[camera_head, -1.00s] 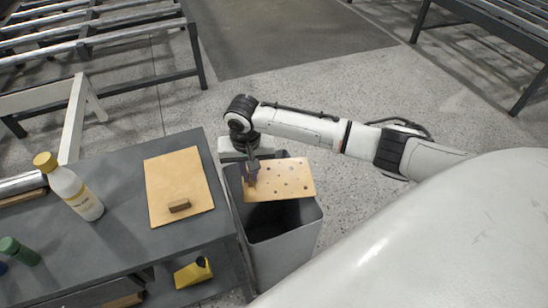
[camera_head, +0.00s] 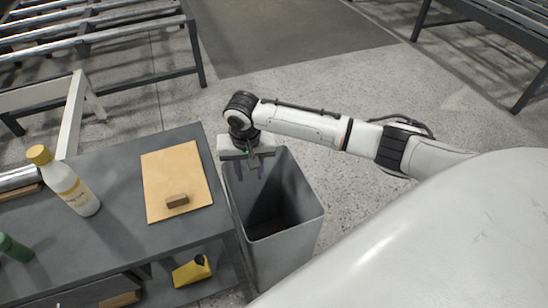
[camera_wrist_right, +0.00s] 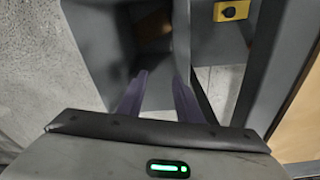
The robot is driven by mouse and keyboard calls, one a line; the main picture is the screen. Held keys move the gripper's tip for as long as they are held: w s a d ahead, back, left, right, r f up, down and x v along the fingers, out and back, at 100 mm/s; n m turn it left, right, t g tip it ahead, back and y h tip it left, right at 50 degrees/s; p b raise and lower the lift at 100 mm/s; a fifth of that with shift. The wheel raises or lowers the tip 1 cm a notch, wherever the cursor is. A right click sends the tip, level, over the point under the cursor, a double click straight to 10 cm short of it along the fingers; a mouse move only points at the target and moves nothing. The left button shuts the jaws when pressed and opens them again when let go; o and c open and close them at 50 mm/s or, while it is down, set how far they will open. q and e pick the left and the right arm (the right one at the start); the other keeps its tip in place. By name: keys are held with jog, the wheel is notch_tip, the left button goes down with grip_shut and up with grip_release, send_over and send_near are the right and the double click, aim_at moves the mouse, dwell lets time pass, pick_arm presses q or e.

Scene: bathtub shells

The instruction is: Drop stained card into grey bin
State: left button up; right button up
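The grey bin (camera_head: 285,258) stands on the floor beside the workbench, its top open and its inside dark. My right gripper (camera_head: 249,170) is over the bin's far left part, pointing down. Its two purple fingers are apart with nothing between them, as the right wrist view also shows (camera_wrist_right: 158,98). The stained card is not in the gripper, and I cannot make it out inside the bin from the head view. My left gripper is not in view.
The grey workbench (camera_head: 120,175) holds a tan board (camera_head: 165,172) with a small brown block (camera_head: 177,201), a yellow-capped bottle (camera_head: 68,185) and a green bottle (camera_head: 14,248). Floor right of the bin is clear.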

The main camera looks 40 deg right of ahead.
pick_arm(q)
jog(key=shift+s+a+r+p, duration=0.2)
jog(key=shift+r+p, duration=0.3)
jog(key=shift+p, duration=0.35)
pick_arm(e)
notch_tip(320, 180, up, 10)
jog(key=s, duration=0.1)
jog(key=shift+a+f, duration=0.15)
jog(key=shift+a, duration=0.15)
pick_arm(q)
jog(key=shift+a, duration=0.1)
